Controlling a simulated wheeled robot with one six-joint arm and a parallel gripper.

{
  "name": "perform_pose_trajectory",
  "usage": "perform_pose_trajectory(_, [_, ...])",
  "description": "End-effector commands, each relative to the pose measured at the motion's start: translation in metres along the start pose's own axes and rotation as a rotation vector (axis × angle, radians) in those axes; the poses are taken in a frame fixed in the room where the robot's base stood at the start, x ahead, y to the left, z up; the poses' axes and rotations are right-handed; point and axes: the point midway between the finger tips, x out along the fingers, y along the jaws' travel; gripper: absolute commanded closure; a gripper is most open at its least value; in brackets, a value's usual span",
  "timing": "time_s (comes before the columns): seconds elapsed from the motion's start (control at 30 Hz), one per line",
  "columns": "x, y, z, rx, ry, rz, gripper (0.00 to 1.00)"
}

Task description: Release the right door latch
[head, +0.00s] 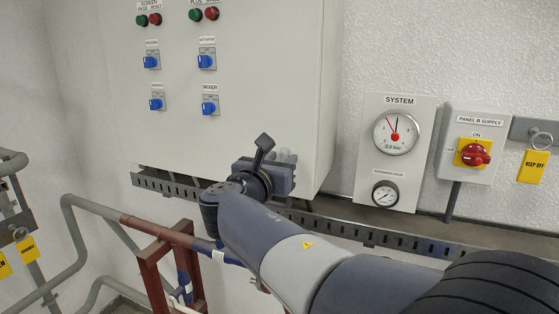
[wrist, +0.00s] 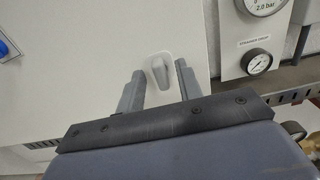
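The right door latch (wrist: 160,71) is a small light-grey handle on a pale rounded plate at the lower right of the white cabinet door (wrist: 110,40). In the wrist view the handle points roughly up and down. In the head view only a pale bit of the latch (head: 287,155) shows beside my gripper (head: 272,172). In the wrist view my gripper (wrist: 160,78) is open, with one grey finger to each side of the latch. I see no finger touching it, and cannot tell how deep the fingers reach around it.
Right of the cabinet are a system gauge panel (head: 370,165) and a supply box with a red switch (head: 473,154). A slotted metal rail (head: 345,228) runs below the cabinet. Grey pipes (head: 75,240) and a red-brown frame (head: 150,270) stand at lower left.

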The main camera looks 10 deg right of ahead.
Motion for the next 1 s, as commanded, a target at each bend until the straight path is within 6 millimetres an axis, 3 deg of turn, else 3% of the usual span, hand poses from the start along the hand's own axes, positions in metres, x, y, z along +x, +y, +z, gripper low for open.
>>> perform_pose_trajectory(0.43, [-0.0004,0.0,0.0,0.0,0.0,0.0,1.0])
perform_pose_trajectory(1.0, [-0.0004,-0.0004,-0.0035,0.114,-0.001,0.0,1.0])
